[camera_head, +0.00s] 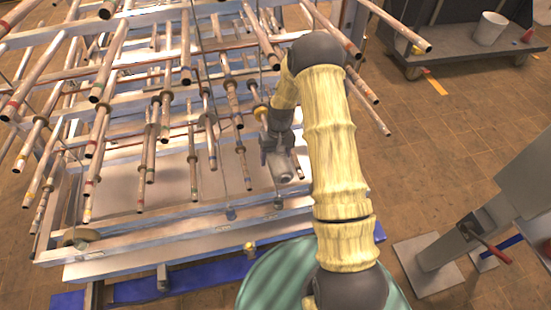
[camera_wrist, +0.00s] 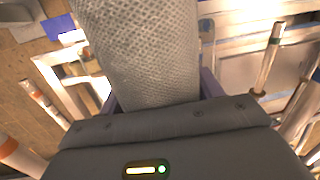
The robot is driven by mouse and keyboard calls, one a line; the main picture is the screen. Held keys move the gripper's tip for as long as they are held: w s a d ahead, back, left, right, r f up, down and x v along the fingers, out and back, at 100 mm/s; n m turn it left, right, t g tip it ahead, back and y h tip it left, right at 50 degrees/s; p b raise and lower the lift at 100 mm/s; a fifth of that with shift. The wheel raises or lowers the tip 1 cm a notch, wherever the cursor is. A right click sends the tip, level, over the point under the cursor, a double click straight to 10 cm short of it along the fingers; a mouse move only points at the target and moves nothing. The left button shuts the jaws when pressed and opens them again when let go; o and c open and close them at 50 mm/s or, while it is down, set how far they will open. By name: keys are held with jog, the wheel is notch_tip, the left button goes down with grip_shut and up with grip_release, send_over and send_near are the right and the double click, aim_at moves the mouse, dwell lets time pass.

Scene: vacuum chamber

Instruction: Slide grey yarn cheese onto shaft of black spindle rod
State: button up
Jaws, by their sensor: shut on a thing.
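My gripper (camera_head: 276,152) is at the right front of the rack and shut on the grey yarn cheese (camera_head: 284,168). In the wrist view the cheese (camera_wrist: 140,50) is a large pale grey, net-textured body that rises from between the jaws and hides most of the fingers. Copper-brown spindle rods with coloured bands stick out of the rack (camera_head: 130,215) close to the left of my gripper. One such rod (camera_wrist: 268,58) shows right of the cheese in the wrist view, apart from it. I cannot tell which rod is the black one.
More rods jut out above my arm at the right (camera_head: 400,27). A blue base beam (camera_head: 180,283) lies below the rack. A grey post on a foot plate (camera_head: 432,262) stands at right. A cart with a white bucket (camera_head: 490,28) is at the back right. The tiled floor between is clear.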

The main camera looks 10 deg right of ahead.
aim_at(280, 172)
jog(key=shift+w+d+b, duration=0.1)
jog(key=shift+w+b, duration=0.55)
jog(key=shift+w, duration=1.4)
jog(key=shift+s, duration=0.95)
jog(key=shift+s+p, duration=0.35)
jog(key=shift+s, duration=0.75)
jog(key=shift+s+r, duration=0.15)
jog(key=shift+s, duration=1.55)
jog(key=shift+s+r, duration=0.15)
jog(key=shift+s, duration=1.5)
jog(key=shift+w, duration=0.15)
dwell(0.4)
